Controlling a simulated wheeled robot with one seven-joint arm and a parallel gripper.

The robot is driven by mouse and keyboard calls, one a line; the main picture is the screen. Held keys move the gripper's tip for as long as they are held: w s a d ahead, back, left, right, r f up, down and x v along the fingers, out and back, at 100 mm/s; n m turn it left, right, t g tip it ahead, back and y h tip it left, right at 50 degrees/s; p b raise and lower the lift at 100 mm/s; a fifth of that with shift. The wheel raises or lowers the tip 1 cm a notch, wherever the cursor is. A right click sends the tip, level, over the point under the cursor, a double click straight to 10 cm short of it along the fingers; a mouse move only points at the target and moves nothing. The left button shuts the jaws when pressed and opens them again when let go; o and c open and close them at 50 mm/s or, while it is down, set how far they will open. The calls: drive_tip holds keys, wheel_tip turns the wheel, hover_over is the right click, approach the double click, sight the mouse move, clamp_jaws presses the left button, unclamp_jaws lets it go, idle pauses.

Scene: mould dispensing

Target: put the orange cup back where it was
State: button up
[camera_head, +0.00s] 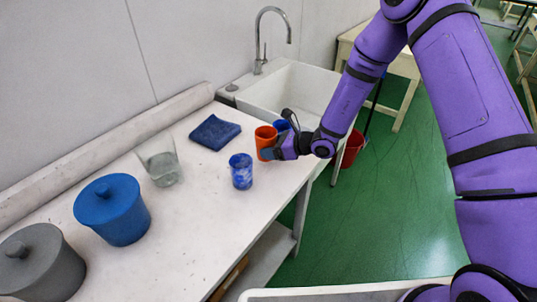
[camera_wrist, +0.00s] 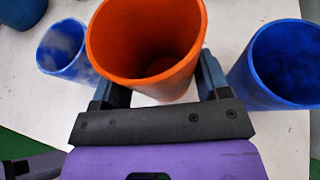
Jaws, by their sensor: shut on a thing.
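The orange cup (camera_head: 265,140) is at the far right part of the white table, in front of the sink. In the wrist view the orange cup (camera_wrist: 146,50) stands between the two fingers of my gripper (camera_wrist: 155,92), with its open mouth toward the camera. My gripper (camera_head: 270,152) is shut on it. The cup looks upright, and its inside looks empty. I cannot tell whether its base touches the table.
A blue cup (camera_wrist: 282,70) is close on the right, and a speckled blue cup (camera_head: 241,172) stands on the left in the wrist view. A clear beaker (camera_head: 160,160), a blue cloth (camera_head: 214,132), a blue lidded pot (camera_head: 112,208) and a grey one (camera_head: 40,264) are on the table (camera_head: 190,236).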

drive_tip(key=shift+w+a+f, duration=0.1)
drive_tip(key=shift+a+f, duration=0.15)
drive_tip(key=shift+f, duration=0.65)
drive_tip(key=shift+a+f, duration=0.2)
drive_tip(key=shift+f, duration=0.7)
drive_tip(key=o, duration=1)
drive_tip(key=shift+f, duration=0.1)
drive_tip(key=shift+d+r, duration=0.3)
drive_tip(key=shift+d, duration=0.05)
drive_tip(key=v, duration=1.1)
